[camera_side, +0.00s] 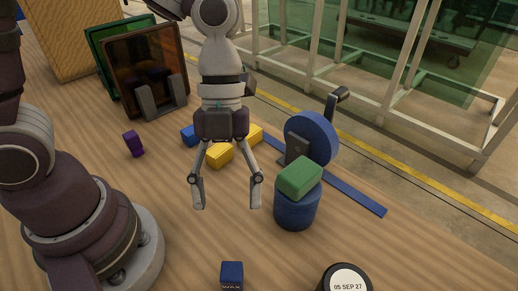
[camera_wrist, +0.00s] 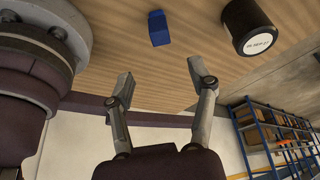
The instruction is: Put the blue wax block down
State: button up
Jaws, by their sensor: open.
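A small dark blue block (camera_side: 231,274) stands on the wooden table near the front edge of the side view. The wrist view shows a blue block (camera_wrist: 158,28) standing on the wood, beyond my fingertips. Another blue block (camera_side: 188,135) lies farther back, partly hidden by my gripper. I cannot tell which of them is the wax block. My gripper (camera_side: 227,206) points down above the table with its fingers wide apart and nothing between them. In the wrist view, my gripper (camera_wrist: 159,77) is also open and empty, apart from the blue block.
A green block (camera_side: 300,177) rests on a blue cylinder (camera_side: 296,210). Behind it stands a blue wheel (camera_side: 313,137) beside a flat blue strip (camera_side: 352,193). Yellow blocks (camera_side: 219,155) and a purple block (camera_side: 133,143) lie farther back. A dark labelled canister (camera_side: 345,280) stands at front.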

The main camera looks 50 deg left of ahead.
jog(key=a+r+n+t+y, duration=0.1)
jog(key=a+r+n+t, duration=0.1)
jog(key=n, duration=0.7)
jog(key=a+r+n+t+y, duration=0.1)
jog(key=a+r+n+t, duration=0.1)
jog(key=a+n, duration=0.4)
jog(key=w+a+r+n+t+y, duration=0.1)
jog(key=a+n+t, duration=0.3)
jog(key=n, duration=0.7)
jog(key=shift+a+r+n+t, duration=0.3)
jog(key=shift+a+r, duration=0.3)
jog(key=shift+r, duration=0.2)
jog(key=shift+w, duration=0.1)
